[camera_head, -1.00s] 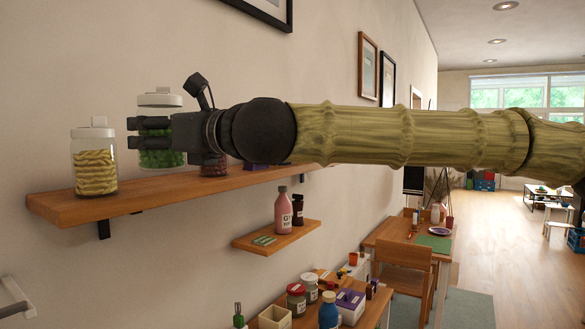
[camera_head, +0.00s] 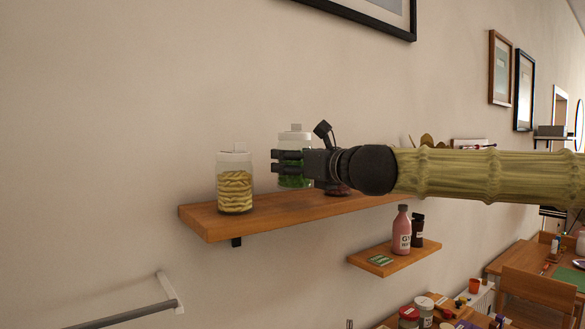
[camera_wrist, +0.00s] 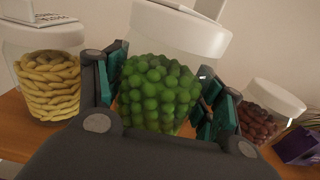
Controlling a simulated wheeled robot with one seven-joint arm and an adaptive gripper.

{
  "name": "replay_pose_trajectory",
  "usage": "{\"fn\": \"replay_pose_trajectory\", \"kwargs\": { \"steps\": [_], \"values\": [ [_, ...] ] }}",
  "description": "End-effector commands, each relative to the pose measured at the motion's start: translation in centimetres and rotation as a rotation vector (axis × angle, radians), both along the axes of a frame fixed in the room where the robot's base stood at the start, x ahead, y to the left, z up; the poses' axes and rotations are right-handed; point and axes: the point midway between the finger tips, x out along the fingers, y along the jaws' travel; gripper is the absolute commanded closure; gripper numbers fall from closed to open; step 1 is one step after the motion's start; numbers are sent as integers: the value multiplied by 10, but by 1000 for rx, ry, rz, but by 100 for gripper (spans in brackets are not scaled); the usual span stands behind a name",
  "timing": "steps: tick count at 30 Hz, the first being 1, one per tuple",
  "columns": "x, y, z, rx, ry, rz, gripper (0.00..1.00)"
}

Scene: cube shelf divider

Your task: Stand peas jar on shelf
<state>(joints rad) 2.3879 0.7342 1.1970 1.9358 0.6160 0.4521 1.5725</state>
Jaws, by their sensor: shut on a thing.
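The peas jar (camera_head: 296,142) is clear with a white lid and green peas inside. It is upright at the shelf, and it fills the middle of the wrist view (camera_wrist: 158,92). My gripper (camera_head: 275,167) is shut on it from the side, with teal finger pads on both sides of the glass in the wrist view. The wooden shelf (camera_head: 213,219) is fixed to the wall. My fingers hide part of the jar, and I cannot tell whether its base touches the shelf.
A pasta jar (camera_head: 235,184) stands left of the peas jar on the shelf. A jar of dark red contents (camera_wrist: 262,118) stands to its right. A lower shelf (camera_head: 385,261) holds a pink bottle (camera_head: 401,232). A rail (camera_head: 130,313) is at lower left.

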Motion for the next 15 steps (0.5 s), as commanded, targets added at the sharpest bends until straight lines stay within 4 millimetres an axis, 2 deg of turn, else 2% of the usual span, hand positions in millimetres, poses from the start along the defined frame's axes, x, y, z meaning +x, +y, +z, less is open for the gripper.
{"fn": "replay_pose_trajectory", "kwargs": {
  "steps": [1, 6, 15],
  "values": [
    [10, 1, 3, 1, 2, -1, 70],
    [31, 4, 0, 1, -1, 0, 70],
    [39, 5, -9, 1, 1, 1, 70]
  ]
}}
